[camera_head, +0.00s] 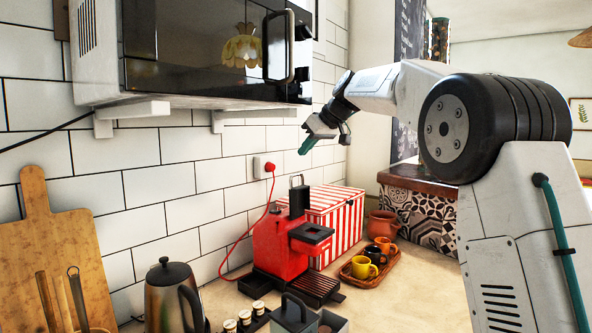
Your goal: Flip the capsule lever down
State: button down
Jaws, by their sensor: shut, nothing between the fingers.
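The red capsule coffee machine (273,243) stands on the counter against the tiled wall. A black upright part (298,199), seemingly its capsule lever, sticks up from its top. A flat black piece (311,233) juts out at the front of the machine. My gripper (304,148) hangs in the air above the machine, its teal fingers pointing down and left. It is shut and empty, well apart from the upright part. The exact lever joint is too small to make out.
A microwave (200,45) on a wall shelf is left of my gripper. A red-striped box (336,215) stands behind the machine. A tray (378,279) with cups is to its right. A kettle (172,297) stands front left. The counter at right is clear.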

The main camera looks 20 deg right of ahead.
jog(key=shift+n+t, duration=0.3)
jog(key=w, duration=0.2)
jog(key=w+d, duration=0.1)
jog(key=w, duration=0.1)
jog(key=shift+w+r, duration=0.1)
jog(key=shift+w, duration=0.15)
jog(key=x, duration=1)
jog(key=s, duration=0.1)
jog(key=s+d, duration=0.2)
jog(key=shift+s+f, duration=0.15)
jog(key=shift+f, duration=0.15)
